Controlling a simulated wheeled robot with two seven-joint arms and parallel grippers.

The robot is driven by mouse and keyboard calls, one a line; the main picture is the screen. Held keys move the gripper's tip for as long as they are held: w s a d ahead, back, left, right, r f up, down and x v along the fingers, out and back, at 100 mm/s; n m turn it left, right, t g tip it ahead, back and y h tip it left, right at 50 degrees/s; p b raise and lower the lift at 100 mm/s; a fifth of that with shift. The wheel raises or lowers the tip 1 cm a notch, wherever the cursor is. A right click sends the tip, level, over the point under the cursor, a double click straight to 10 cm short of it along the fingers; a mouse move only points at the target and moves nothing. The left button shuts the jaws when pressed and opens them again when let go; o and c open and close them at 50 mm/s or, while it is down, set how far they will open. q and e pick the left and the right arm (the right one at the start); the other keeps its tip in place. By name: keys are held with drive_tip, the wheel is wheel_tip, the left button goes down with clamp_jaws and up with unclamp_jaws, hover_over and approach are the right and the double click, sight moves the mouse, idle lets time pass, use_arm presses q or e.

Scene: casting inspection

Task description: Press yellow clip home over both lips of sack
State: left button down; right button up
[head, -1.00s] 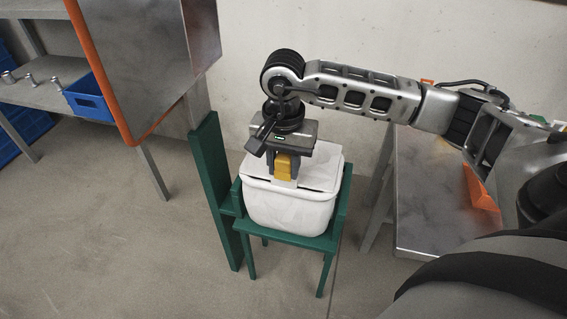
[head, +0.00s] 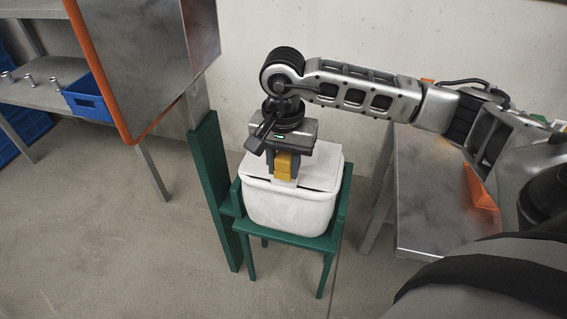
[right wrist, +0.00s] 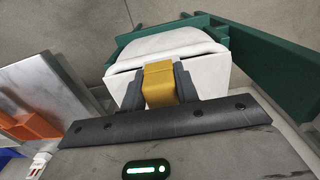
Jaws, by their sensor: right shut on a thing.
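The white sack (head: 292,205) sits in the green stand (head: 292,239), with a dark slit showing along its top. The yellow clip (head: 284,166) is at the slit, near the middle of the sack's top. My right gripper (head: 283,172) points down and is shut on the clip. In the right wrist view the clip (right wrist: 158,84) stands between the two dark fingers, with the sack (right wrist: 170,45) beyond it. Whether the clip's lower end is around both lips is hidden. My left gripper is not in view.
A metal table (head: 440,200) with an orange piece (head: 478,187) stands at the right. A metal panel with an orange edge (head: 110,80) hangs at the upper left. A shelf there holds a blue bin (head: 88,98). The floor at the lower left is clear.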

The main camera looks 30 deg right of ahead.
drive_tip(key=shift+f+b, duration=0.5)
drive_tip(key=shift+f, duration=0.1)
drive_tip(key=shift+r, duration=0.2)
drive_tip(key=shift+r, duration=0.3)
idle(0.3)
drive_tip(key=shift+r+p, duration=0.1)
drive_tip(key=shift+p, duration=0.2)
